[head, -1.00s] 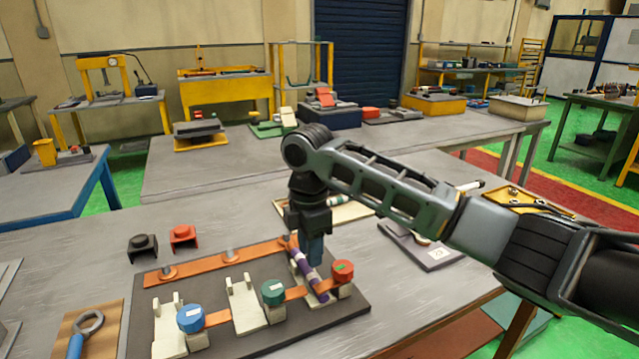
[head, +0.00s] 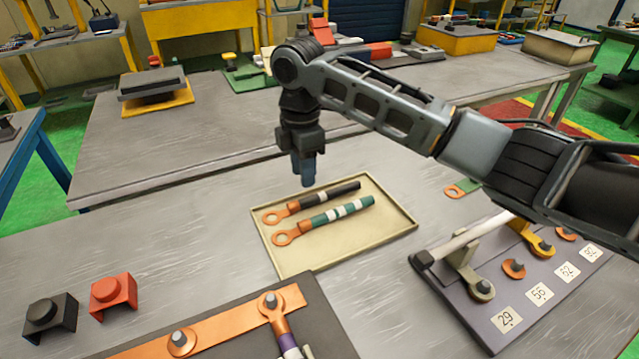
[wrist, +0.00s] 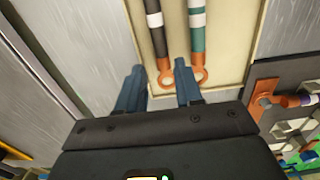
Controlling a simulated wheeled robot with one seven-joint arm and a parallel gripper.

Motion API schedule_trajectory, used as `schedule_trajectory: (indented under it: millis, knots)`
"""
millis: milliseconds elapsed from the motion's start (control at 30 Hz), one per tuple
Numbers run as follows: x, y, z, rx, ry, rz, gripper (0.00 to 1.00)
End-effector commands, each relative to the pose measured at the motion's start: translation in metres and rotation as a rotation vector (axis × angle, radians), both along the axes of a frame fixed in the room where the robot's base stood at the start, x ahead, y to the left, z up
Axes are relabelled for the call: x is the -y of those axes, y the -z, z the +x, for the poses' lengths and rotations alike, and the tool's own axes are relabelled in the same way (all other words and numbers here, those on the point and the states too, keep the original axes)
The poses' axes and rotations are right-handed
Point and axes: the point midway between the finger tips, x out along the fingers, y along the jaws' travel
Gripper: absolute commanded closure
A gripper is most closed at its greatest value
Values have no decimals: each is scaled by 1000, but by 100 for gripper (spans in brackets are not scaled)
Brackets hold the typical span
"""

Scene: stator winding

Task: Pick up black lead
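The black lead (head: 325,198) lies in a shallow cream tray (head: 345,248), with a copper ring lug at its left end and one white band. A green lead (head: 340,215) with white bands lies beside it, nearer the camera. My gripper (head: 307,184) hangs pointing down above the tray's far edge, near the black lead. In the wrist view, my gripper (wrist: 160,82) has its two blue fingers apart with nothing between them. There, the black lead (wrist: 156,25) runs up from its lug just ahead of the fingers, and the green lead (wrist: 197,30) lies to its right.
A dark board with a copper bar (head: 210,328) is in front, with a purple-banded lead (head: 289,345) on it. A black block (head: 50,316) and a red block (head: 113,292) stand at left. A wrench fixture with numbered tags (head: 535,293) is at right.

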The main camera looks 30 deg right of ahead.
Motion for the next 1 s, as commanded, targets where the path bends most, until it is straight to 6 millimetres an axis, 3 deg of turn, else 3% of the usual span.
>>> schedule_trajectory:
  millis: [367,600,933,1000]
  knots:
    - [2,36,-1,-4,1,-1,65]
    - [2,70,0,-3,2,-1,65]
    - [2,77,0,-1,0,-1,65]
    - [2,77,0,-1,0,-1,71]
